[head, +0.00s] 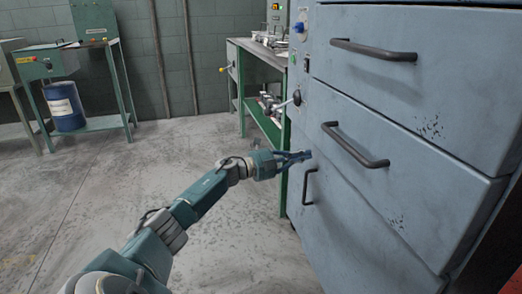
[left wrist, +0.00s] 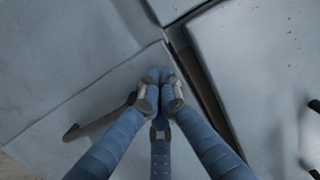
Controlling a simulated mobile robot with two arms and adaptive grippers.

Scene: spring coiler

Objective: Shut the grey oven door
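The grey oven (head: 400,130) fills the right of the head view, with stacked doors that carry dark bar handles. The middle door (head: 390,135) has its handle (head: 353,147) across its upper left part; its lower edge stands proud of the door below. The lower door (head: 355,215) has a handle (head: 310,185) near its left edge. My left gripper (head: 306,155) is at the lower door's upper left. In the left wrist view its blue fingertips (left wrist: 160,75) are together, with nothing seen between them, against or just before a grey panel (left wrist: 125,85). Contact is unclear. My right gripper is out of view.
A green workbench (head: 262,115) with metal fittings stands behind the oven's left side. A blue drum (head: 66,108) sits on a green stand at far left. The concrete floor (head: 150,165) between is clear.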

